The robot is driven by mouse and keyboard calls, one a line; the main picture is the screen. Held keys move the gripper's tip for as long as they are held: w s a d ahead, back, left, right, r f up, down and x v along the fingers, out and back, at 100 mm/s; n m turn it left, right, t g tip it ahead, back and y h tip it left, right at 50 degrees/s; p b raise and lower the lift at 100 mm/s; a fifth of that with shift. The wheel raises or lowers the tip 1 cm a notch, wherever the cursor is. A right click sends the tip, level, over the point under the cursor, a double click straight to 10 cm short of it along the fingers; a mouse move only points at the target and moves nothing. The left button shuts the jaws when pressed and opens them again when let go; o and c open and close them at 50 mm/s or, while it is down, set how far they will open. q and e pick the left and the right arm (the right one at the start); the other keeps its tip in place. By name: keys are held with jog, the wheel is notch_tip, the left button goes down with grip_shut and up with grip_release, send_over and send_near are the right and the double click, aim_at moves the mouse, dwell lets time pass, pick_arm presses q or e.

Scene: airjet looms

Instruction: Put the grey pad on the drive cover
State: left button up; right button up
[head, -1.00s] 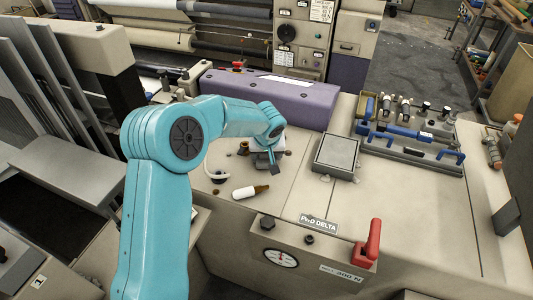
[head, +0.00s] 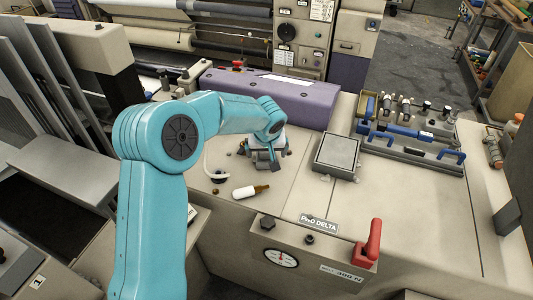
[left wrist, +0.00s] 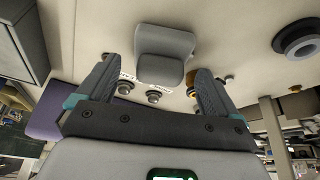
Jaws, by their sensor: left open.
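A grey pad (left wrist: 163,45) with rounded edges shows in the left wrist view, beyond and between the fingertips. My left gripper (head: 267,158) points down over the machine's beige top. In the left wrist view its two fingers (left wrist: 158,72) are spread, and I see no contact with the pad. In the head view I cannot tell the pad apart from the gripper. A long purple cover (head: 265,94) lies behind the gripper; no label shows whether it is the drive cover. My right gripper is not in view.
A square grey box (head: 336,153) stands right of my gripper. A tool tray (head: 410,152) is at the right, and a red lever (head: 369,244) at the front. The beige top between box and lever is clear.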

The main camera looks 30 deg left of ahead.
pick_arm(q)
jog(key=v, duration=1)
jog(key=shift+s+r+b, duration=0.15)
jog(key=shift+b, duration=0.2)
jog(key=shift+d, duration=0.1)
